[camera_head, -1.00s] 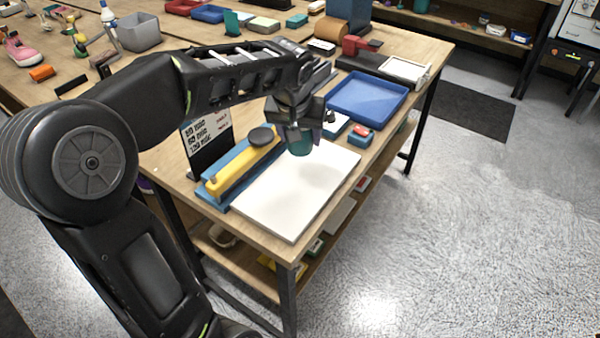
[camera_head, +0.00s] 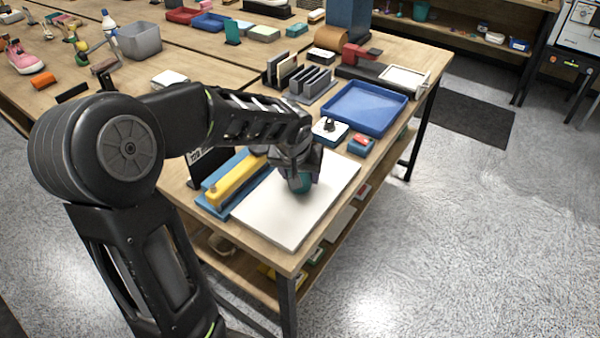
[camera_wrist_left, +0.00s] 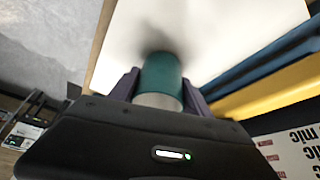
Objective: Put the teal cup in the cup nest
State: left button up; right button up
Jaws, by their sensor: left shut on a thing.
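The teal cup (camera_head: 299,183) is in my left gripper (camera_head: 300,178), low over the white board (camera_head: 270,222) near the table's front corner. In the left wrist view the teal cup (camera_wrist_left: 160,74) sits between the two fingers, with a dark shadow on the white board (camera_wrist_left: 205,30) just beyond it. I cannot tell whether the cup touches the board. My left gripper is shut on the cup. I cannot make out the cup nest for certain. My right gripper is not in view.
A yellow bar (camera_head: 236,180) on a blue base lies left of the white board. A blue tray (camera_head: 368,104), a small blue box with a red top (camera_head: 361,143) and a grey rack (camera_head: 311,84) stand farther back. The board's front part is clear.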

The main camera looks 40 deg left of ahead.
pick_arm(q)
jog(key=shift+f, duration=0.2)
jog(key=o, duration=1.3)
jog(key=shift+r, duration=0.4)
jog(key=v, duration=1.1)
jog(key=shift+s+r+b, duration=0.25)
jog(key=shift+r+b, duration=0.05)
jog(key=shift+b, duration=0.05)
